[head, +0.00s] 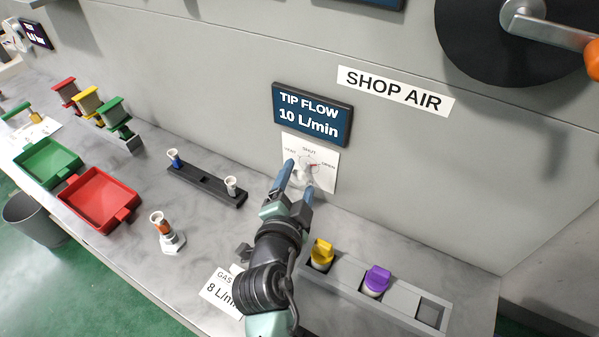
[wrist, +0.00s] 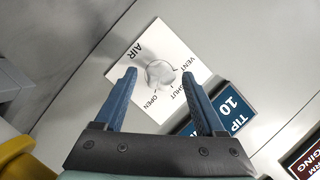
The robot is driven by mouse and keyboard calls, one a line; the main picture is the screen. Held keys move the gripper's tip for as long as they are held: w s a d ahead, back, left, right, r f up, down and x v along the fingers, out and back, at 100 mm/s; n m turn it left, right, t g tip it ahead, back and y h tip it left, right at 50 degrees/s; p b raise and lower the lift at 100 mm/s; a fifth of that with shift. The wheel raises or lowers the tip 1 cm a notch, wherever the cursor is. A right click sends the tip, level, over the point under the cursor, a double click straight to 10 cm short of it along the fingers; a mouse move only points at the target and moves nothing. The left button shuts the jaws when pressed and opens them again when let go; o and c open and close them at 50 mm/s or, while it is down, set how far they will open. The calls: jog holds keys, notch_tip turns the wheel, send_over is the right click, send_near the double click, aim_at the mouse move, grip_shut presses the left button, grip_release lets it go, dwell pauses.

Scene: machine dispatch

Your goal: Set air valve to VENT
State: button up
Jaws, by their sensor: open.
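The air valve is a pale round knob (wrist: 160,75) on a white plate (wrist: 152,47) marked AIR, VENT, SHUT and OPEN. In the head view the plate (head: 326,178) is on the grey wall under the TIP FLOW display, with VENT left, SHUT at top and OPEN right. My gripper (head: 297,174) is in front of the plate, partly hiding the knob. In the wrist view its two blue fingers (wrist: 160,76) are open, one on each side of the knob, with gaps visible. Where the knob's pointer stands is too small to tell.
The TIP FLOW display (head: 313,115) reads 10 L/min, with the SHOP AIR label (head: 394,91) to its right. A grey holder (head: 401,305) with yellow (head: 321,254) and purple (head: 376,280) knobbed parts stands below right. A black rack (head: 207,184) lies left on the bench.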

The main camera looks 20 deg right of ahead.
jog(key=shift+x, duration=0.95)
grip_shut()
